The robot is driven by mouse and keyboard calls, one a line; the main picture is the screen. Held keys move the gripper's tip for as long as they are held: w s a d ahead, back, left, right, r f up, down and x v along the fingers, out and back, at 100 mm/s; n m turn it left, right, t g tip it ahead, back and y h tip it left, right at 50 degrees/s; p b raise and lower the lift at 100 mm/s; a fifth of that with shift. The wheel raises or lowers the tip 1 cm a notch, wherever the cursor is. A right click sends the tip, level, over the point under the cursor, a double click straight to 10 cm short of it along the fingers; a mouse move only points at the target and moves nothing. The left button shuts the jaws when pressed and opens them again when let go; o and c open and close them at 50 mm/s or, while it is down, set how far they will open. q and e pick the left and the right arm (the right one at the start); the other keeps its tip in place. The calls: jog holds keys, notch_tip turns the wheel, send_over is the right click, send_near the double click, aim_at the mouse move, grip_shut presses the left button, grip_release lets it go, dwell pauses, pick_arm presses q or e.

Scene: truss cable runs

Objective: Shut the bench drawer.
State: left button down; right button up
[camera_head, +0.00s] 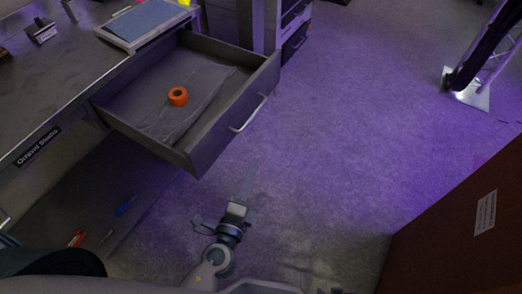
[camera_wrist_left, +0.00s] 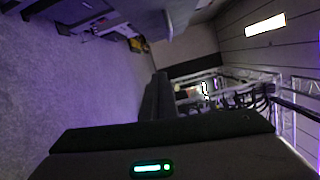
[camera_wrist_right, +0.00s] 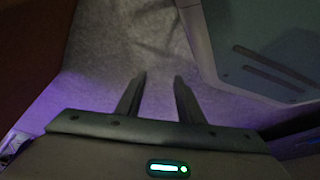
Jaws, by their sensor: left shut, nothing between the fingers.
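The bench drawer (camera_head: 190,150) is pulled far out of the metal bench (camera_head: 50,95) in the head view. Its front panel bears a pale bar handle (camera_head: 249,114). An orange tape roll (camera_head: 178,96) lies inside it on a grey liner. My left gripper (camera_head: 248,170) is in front of the drawer, below the handle in the picture and apart from the panel. Its fingers are together and empty in the left wrist view (camera_wrist_left: 160,75). My right gripper (camera_wrist_right: 159,77) has its fingers apart with nothing between them, over the floor in the right wrist view.
A framed grey-blue panel (camera_head: 145,22) lies on the bench top behind the drawer. A drawer cabinet (camera_head: 290,25) stands beyond it. A brown box-like object (camera_head: 460,235) is at lower right. A truss foot (camera_head: 467,88) stands at upper right. The floor between is clear.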

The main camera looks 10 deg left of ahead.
pick_arm(q)
jog(key=shift+s+d+r, duration=0.15)
jog(key=shift+d+r, duration=0.05)
jog(key=shift+r, duration=0.85)
pick_arm(e)
jog(key=shift+d, duration=0.1)
